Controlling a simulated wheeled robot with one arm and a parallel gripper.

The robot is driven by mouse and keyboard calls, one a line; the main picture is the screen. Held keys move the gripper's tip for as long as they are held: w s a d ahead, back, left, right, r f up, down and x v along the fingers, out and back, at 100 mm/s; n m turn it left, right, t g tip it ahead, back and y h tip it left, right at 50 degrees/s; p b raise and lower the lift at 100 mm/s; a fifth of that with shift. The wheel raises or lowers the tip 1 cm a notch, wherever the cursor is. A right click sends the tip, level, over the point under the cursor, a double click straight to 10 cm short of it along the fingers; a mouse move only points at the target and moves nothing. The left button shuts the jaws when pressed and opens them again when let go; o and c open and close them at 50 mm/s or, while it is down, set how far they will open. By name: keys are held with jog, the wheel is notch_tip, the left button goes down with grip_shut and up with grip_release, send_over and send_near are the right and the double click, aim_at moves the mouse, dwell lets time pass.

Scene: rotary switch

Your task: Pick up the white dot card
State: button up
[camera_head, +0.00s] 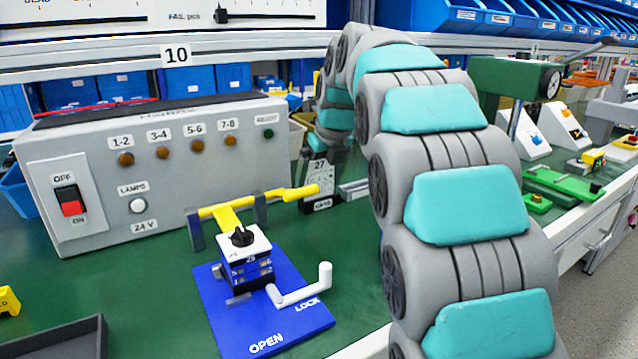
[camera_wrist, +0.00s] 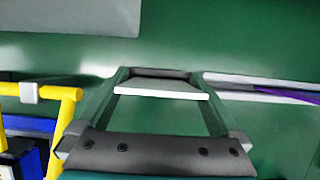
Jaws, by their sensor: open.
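The white dot card (camera_head: 320,183) stands upright on the green bench in the head view, with "27" and black dots on its face. My gripper (camera_head: 325,152) is lowered over its upper part from above. In the wrist view the card's white top edge (camera_wrist: 160,91) shows within the frame of my open gripper (camera_wrist: 160,105). I cannot tell whether the jaws touch the card. Its lower part is hidden in the wrist view.
A yellow lever (camera_head: 290,194) reaches close to the card's left side. The blue switch base (camera_head: 250,315) with a white crank (camera_head: 305,288) stands in front. A grey control box (camera_head: 150,165) is at left. Green fixtures (camera_head: 565,184) stand at right.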

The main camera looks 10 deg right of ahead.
jog(key=c, duration=1)
jog(key=shift+r, duration=0.25)
